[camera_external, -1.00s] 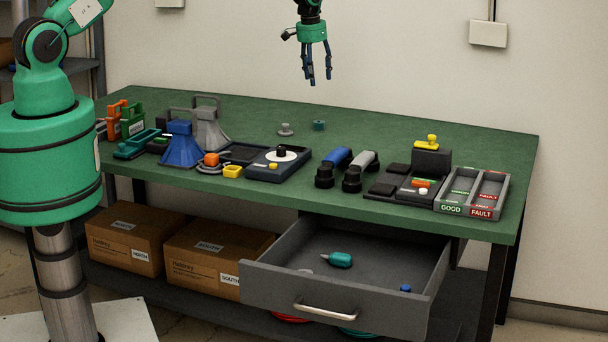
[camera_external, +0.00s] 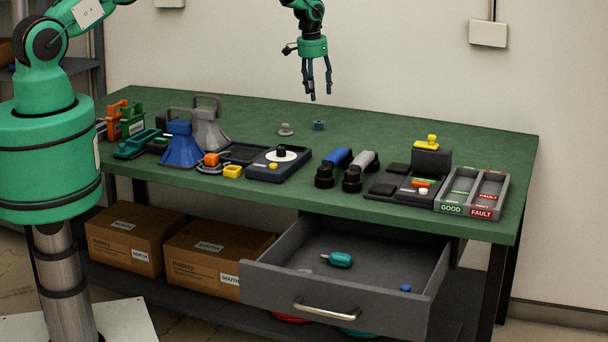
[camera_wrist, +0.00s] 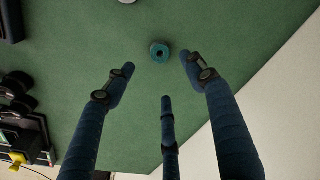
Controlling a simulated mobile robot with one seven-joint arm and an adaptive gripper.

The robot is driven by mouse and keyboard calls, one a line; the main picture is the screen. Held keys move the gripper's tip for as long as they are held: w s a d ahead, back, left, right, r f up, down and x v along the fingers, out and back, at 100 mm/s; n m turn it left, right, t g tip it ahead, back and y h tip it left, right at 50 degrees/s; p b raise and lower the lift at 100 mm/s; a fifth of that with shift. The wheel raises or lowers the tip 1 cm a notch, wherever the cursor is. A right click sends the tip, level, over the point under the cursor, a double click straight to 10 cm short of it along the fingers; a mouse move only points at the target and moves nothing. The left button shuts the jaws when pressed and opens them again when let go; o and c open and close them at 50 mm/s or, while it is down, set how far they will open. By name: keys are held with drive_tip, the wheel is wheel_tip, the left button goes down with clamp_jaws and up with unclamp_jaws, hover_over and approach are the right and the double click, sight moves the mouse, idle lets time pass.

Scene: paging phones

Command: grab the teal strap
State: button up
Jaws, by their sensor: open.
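A small teal roll (camera_external: 319,125), which looks like the teal strap coiled up, lies on the green bench top near its back. In the wrist view the teal roll (camera_wrist: 160,52) is a ring with a dark centre, near the upper middle. My gripper (camera_external: 316,94) hangs above the back of the bench with its three dark blue fingers pointing down. In the wrist view my gripper (camera_wrist: 158,80) is open and empty, its fingers spread apart. The teal roll shows just beyond the gap between the two upper fingertips, and nothing touches it.
A small grey knob-like piece (camera_external: 286,130) sits left of the roll. Blue and grey handled phones (camera_external: 182,148), handsets (camera_external: 338,160) and a sorting tray (camera_external: 471,192) line the bench's front. The open drawer (camera_external: 372,250) holds a teal bottle-like item (camera_external: 338,259). The back right bench is clear.

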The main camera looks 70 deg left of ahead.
hover_over(319, 122)
drive_tip(key=shift+s+f, duration=0.15)
drive_tip(key=shift+f, duration=1.3)
drive_tip(key=shift+s+f, duration=0.15)
drive_tip(key=shift+f, duration=1.25)
drive_tip(key=shift+f, duration=0.1)
drive_tip(key=shift+w+a+f+p, duration=0.1)
drive_tip(key=shift+w+f+p, duration=0.05)
drive_tip(key=shift+f, duration=1.1)
drive_tip(key=shift+w+a+f+p, duration=0.1)
drive_tip(key=shift+f+p, duration=0.05)
drive_tip(key=shift+f, duration=1.1)
drive_tip(key=c, duration=0.9)
